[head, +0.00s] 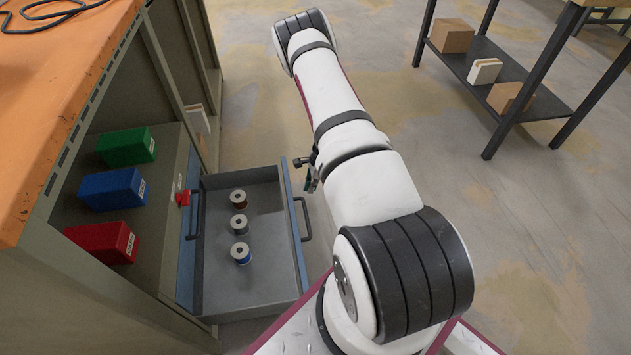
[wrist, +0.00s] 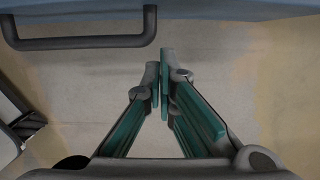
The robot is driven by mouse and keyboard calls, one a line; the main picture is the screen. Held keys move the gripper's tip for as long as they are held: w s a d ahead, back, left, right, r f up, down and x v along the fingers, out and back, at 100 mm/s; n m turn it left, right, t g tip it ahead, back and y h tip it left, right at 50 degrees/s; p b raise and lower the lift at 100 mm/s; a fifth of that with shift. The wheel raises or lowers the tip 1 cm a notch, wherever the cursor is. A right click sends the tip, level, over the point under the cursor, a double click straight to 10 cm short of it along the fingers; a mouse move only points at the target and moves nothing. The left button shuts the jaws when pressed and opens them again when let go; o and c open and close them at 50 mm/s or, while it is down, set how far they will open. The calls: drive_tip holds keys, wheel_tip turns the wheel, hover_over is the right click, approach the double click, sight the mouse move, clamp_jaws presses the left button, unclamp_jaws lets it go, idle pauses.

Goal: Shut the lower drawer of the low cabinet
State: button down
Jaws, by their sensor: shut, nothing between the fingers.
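The lower drawer (head: 268,272) of the low cabinet (head: 157,215) stands pulled out in the head view, with three small spools on its floor. Its blue front carries a dark bar handle (head: 305,220), which also shows at the upper left of the wrist view as a handle (wrist: 80,42). My gripper (head: 307,165) is outside the drawer front, near its far end and beyond the handle. In the wrist view, my gripper (wrist: 163,62) has its fingers together and empty, to the right of the handle and apart from it. Contact with the drawer front cannot be told.
Above the drawer, green (head: 126,147), blue (head: 112,188) and red (head: 102,241) boxes sit on the cabinet's top, beneath an orange worktop (head: 60,100). A dark rack (head: 500,75) with several blocks stands at the far right. Floor (head: 530,230) between is clear.

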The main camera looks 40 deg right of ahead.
drive_tip(key=shift+w+a+r+b, duration=0.15)
drive_tip(key=shift+w+a+b, duration=0.05)
drive_tip(key=shift+w+a, duration=0.4)
drive_tip(key=shift+w+a+r+b, duration=0.15)
drive_tip(key=shift+w+a, duration=0.25)
drive_tip(key=shift+a, duration=0.3)
drive_tip(key=shift+w+a, duration=0.1)
